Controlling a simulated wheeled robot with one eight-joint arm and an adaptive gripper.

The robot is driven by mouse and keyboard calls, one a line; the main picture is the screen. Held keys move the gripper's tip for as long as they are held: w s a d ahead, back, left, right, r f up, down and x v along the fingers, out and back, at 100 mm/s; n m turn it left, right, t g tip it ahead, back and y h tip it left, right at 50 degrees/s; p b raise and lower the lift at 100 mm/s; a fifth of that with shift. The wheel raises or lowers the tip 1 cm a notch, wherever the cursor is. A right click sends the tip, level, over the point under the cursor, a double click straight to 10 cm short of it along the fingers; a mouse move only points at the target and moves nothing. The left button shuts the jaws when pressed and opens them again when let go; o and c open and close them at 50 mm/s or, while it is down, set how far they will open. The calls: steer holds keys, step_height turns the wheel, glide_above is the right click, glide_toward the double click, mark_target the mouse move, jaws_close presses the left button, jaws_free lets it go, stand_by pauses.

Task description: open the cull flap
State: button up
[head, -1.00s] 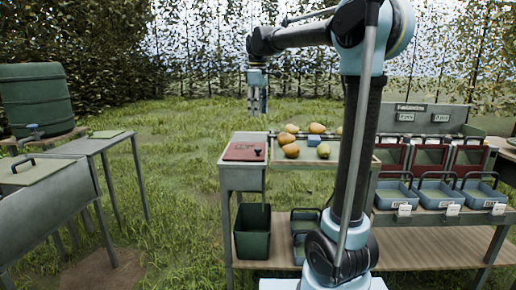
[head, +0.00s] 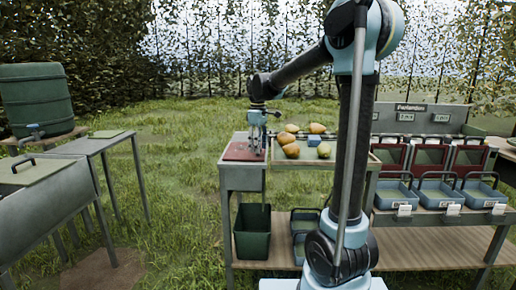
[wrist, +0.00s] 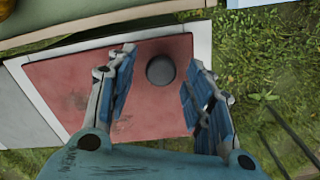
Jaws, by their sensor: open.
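The cull flap (head: 236,152) is a red panel lying flat and closed in the grey top of the stand left of the pear tray. In the wrist view the red flap (wrist: 80,95) fills the middle, with a dark round knob (wrist: 161,70) near its edge. My gripper (head: 257,152) points down over the right part of the flap. In the wrist view my gripper (wrist: 159,60) is open, one finger on each side of the knob. Whether the fingers touch the flap or the knob, I cannot tell.
Several pears lie on the tray (head: 285,163) just right of the flap. A green bin (head: 252,232) stands below the flap. Blue baskets (head: 438,193) and red-framed bins are at the right.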

steer(key=shift+f, duration=0.3)
jaws_close()
steer(key=shift+d+r, duration=0.1)
steer(key=shift+r, duration=0.05)
